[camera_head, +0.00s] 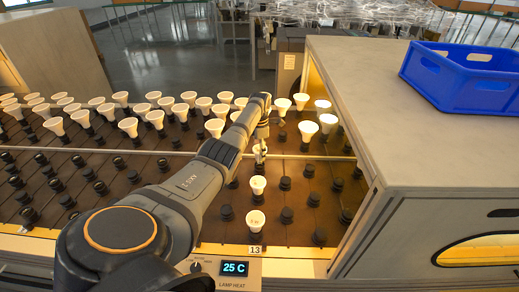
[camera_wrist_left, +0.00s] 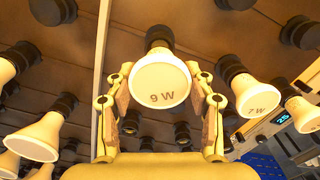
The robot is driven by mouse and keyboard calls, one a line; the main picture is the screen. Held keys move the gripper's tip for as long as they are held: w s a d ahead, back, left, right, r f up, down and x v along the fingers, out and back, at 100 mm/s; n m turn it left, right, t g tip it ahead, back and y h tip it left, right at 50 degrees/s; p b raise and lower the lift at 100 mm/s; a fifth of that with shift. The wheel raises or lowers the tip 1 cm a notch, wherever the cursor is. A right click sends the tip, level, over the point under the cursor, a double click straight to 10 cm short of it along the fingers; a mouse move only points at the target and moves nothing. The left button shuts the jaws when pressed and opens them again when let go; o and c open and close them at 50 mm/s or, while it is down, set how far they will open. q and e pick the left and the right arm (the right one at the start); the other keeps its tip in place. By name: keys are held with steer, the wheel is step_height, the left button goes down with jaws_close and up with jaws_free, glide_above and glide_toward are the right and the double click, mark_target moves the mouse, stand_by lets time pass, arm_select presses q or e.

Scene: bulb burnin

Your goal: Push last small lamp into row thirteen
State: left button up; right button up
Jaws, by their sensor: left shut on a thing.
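My left gripper (camera_head: 261,140) is shut on a small white lamp (camera_wrist_left: 160,85) marked 9 W, with a finger on each side of it in the left wrist view. The lamp's narrow end meets a black holder (camera_wrist_left: 159,38); I cannot tell how deep it sits. In the head view the held lamp (camera_head: 259,152) is partly hidden by the gripper. Nearer in the same row stand two small lamps, one (camera_head: 258,185) behind the other (camera_head: 256,220), above the label 13 (camera_head: 254,250). One beside the grip reads 7 W (camera_wrist_left: 260,99). My right gripper is out of view.
Lit lamps (camera_head: 130,126) fill the back rows at left, and several (camera_head: 308,130) stand at the right. Empty black sockets (camera_head: 286,215) are in front. A wooden housing (camera_head: 400,120) with a blue crate (camera_head: 470,75) bounds the right. A heat display (camera_head: 235,268) reads 25 C.

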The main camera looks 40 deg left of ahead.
arm_select(q)
steer(key=shift+f+b, duration=0.8)
steer(key=shift+f, duration=0.55)
steer(key=o, duration=1.2)
steer(key=shift+o, duration=0.2)
steer(key=shift+r, duration=0.2)
step_height(320, 180, up, 12)
steer(key=shift+f, duration=0.15)
